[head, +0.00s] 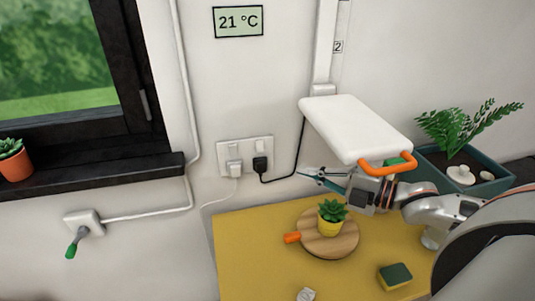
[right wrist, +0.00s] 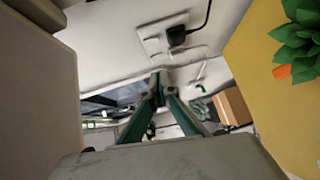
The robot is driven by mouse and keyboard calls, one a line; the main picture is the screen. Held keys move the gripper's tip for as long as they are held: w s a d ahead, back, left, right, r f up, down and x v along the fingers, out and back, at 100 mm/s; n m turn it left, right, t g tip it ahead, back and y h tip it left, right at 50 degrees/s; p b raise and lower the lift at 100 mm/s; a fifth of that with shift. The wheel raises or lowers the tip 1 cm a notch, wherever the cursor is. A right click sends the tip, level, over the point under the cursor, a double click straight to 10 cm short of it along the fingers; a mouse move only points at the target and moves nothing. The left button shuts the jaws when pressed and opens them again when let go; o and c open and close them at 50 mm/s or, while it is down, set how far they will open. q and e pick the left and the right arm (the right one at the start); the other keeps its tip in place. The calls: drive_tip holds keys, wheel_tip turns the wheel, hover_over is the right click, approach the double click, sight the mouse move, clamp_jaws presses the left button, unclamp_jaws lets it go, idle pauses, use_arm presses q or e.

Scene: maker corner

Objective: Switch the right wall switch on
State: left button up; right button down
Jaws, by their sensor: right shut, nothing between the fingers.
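The wall plate (head: 223,157) is white and sits above the yellow table. It has two switches side by side: a left one (head: 234,147) and a right one (head: 261,144). A white plug (head: 235,168) sits below the left switch and a black plug (head: 260,164) below the right one. The switch positions are too small to tell. My right gripper (head: 306,172) has its teal fingers shut and empty, pointing left, to the right of the plate and apart from it. In the right wrist view the closed fingertips (right wrist: 158,76) show below the plate (right wrist: 152,44). My left gripper is out of view.
A white panel with an orange handle (head: 388,165) juts out above my right gripper. The table (head: 240,265) holds a potted succulent (head: 331,215) on a round board and a sponge (head: 395,275). A black cord (head: 291,172) hangs between plate and gripper.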

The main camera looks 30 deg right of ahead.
drive_tip(key=shift+w, duration=0.15)
drive_tip(key=b, duration=0.1)
approach(260, 146)
drive_tip(key=shift+w+a+f, duration=0.8)
drive_tip(key=shift+w+a, duration=0.8)
drive_tip(key=shift+a, duration=0.75)
drive_tip(key=shift+w+d+f, duration=0.1)
drive_tip(key=shift+w, duration=0.35)
drive_tip(key=shift+w+d+f, duration=0.1)
drive_tip(key=shift+w, duration=0.35)
drive_tip(key=shift+a, duration=0.1)
